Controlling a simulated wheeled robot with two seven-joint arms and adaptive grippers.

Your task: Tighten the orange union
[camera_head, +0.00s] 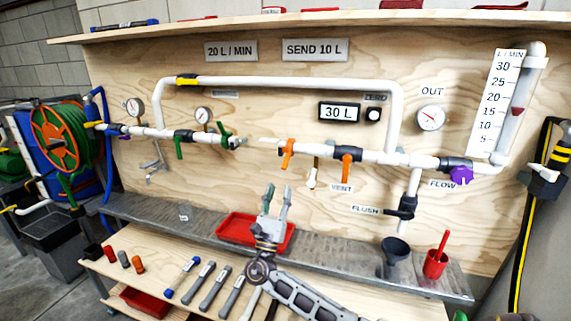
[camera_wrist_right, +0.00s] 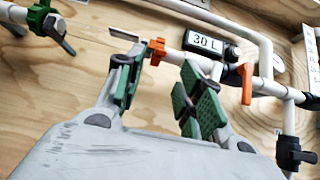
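The orange union (camera_head: 287,150) sits on the white pipe at the middle of the plywood panel, left of the orange vent handle (camera_head: 347,165). In the right wrist view the union (camera_wrist_right: 156,50) shows beyond and between the fingertips, apart from them. My right gripper (camera_head: 276,203) points up in front of the panel, below the union and over the red tray. In its wrist view the right gripper (camera_wrist_right: 158,88) is open, with green pads and nothing between them. My left gripper is not in view.
A green-handled fitting (camera_head: 226,138) is left of a gap in the pipe run. A red tray (camera_head: 238,230) lies on the grey shelf. A funnel (camera_head: 396,252) and red cup (camera_head: 435,264) stand at the right. Several tools lie on the lower bench (camera_head: 150,258).

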